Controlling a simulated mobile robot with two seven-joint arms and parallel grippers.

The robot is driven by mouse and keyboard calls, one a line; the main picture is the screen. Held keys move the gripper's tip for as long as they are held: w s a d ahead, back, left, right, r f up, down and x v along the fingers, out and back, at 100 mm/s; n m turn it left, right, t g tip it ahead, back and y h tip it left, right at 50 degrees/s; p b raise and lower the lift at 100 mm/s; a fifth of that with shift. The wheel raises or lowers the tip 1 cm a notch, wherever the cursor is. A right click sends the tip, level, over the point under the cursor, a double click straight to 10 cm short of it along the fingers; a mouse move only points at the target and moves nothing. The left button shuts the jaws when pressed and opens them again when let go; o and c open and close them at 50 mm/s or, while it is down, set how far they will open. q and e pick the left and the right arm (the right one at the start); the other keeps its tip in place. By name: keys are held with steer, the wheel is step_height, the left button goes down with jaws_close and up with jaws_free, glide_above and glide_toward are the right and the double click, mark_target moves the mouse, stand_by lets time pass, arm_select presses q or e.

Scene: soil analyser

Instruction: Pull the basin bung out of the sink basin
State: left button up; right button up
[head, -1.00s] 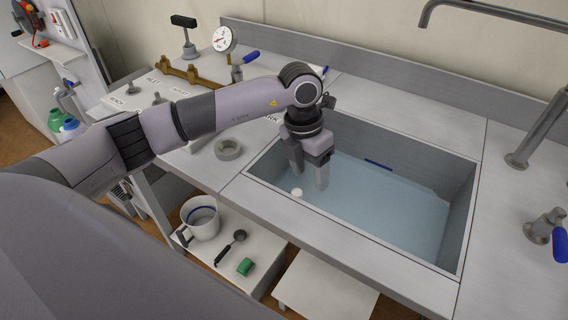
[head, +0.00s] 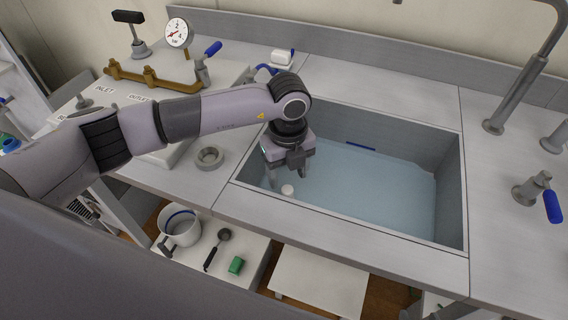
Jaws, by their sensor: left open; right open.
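The sink basin (head: 452,190) is a rectangular recess in the grey worktop and holds pale blue water. A small white round knob (head: 287,190), which looks like the top of the basin bung, shows at the basin's near left. My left gripper (head: 287,178) reaches down into the left end of the basin. It is open, with its fingers just above and around the white knob; I cannot tell whether they touch it. The lower part of the bung is hidden. My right gripper is not in the view.
A grey ring (head: 208,157) lies on the worktop left of the basin. A brass manifold with a pressure gauge (head: 178,33) stands behind. A tap (head: 515,95) rises at the right.

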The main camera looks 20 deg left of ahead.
mark_target(287, 188)
arm_select(q)
steer(key=shift+s+f, duration=0.1)
steer(key=shift+f, duration=3.05)
steer(key=c, duration=1.1)
steer(key=shift+o, duration=1.4)
jaws_close()
steer(key=shift+r+p, duration=0.7)
steer(key=shift+r+p, duration=1.7)
steer(key=shift+r, duration=0.45)
